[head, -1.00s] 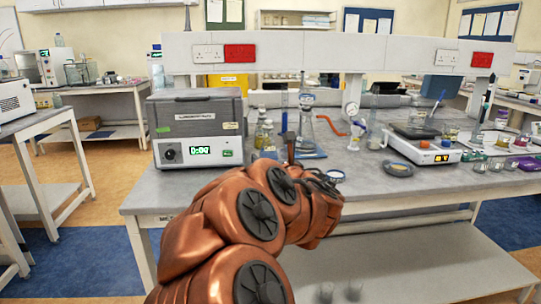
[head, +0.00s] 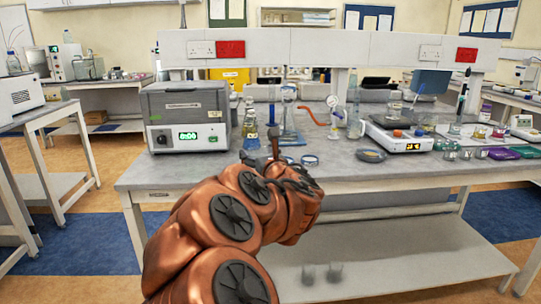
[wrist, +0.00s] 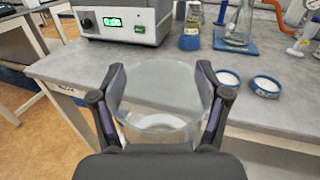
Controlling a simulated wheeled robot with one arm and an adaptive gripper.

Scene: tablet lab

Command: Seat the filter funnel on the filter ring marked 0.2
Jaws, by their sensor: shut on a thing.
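My gripper (wrist: 160,84) is shut on a clear, wide glass vessel, the filter funnel (wrist: 160,122), with one dark finger on each side of it. The funnel is held in front of the bench edge in the wrist view. Two blue-rimmed filter rings with white centres lie on the bench to its right, one nearer the middle (wrist: 228,79) and one further right (wrist: 266,86). They are apart from the funnel, and their markings cannot be read. In the head view a ring (head: 310,160) shows just beyond my gripper (head: 273,146), whose fingers are partly hidden by my arm.
A grey box instrument with a green display (head: 186,117) stands at the bench's left. Bottles and a flask on a blue base (wrist: 236,41) stand behind the rings. A balance (head: 398,138) and small glassware stand to the right. The front bench strip is mostly clear.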

